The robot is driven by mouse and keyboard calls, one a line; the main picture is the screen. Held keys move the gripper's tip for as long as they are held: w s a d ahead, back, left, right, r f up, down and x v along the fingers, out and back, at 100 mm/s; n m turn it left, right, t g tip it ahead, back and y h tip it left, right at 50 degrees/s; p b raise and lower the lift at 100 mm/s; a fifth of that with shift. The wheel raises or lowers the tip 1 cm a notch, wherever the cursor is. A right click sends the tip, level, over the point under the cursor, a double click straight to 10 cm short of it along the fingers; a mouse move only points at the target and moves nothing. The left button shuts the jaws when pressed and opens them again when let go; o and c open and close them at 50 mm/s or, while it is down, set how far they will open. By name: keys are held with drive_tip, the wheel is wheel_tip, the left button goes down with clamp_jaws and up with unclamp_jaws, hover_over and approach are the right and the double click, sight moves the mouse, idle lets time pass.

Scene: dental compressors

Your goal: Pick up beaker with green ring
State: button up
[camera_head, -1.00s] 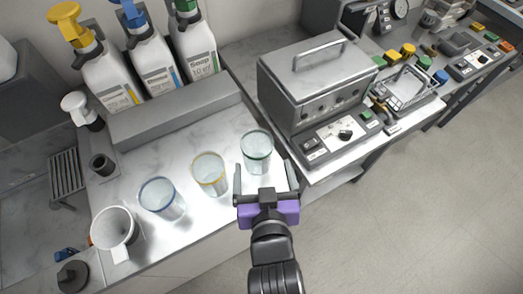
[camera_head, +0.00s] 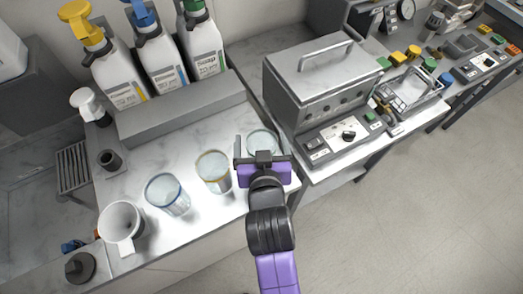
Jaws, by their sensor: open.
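The clear beaker with the green ring (camera_head: 262,139) stands upright on the light marble counter, the rightmost of three clear beakers. My gripper (camera_head: 262,146) is open, with one finger on each side of this beaker as seen from above. My purple gripper body and wrist hide the beaker's near side and most of its ring. I cannot tell whether the fingers touch the glass.
A yellow-ringed beaker (camera_head: 214,172) stands close to my left finger. A blue-ringed beaker (camera_head: 167,195) and a white mug (camera_head: 121,227) stand further left. A grey metal box unit (camera_head: 328,90) is close on the right. Pump bottles (camera_head: 158,59) stand behind a grey ledge (camera_head: 183,108).

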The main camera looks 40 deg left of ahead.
drive_tip(key=c, duration=1.4)
drive_tip(key=shift+c, duration=0.2)
wheel_tip(320, 180, up, 20)
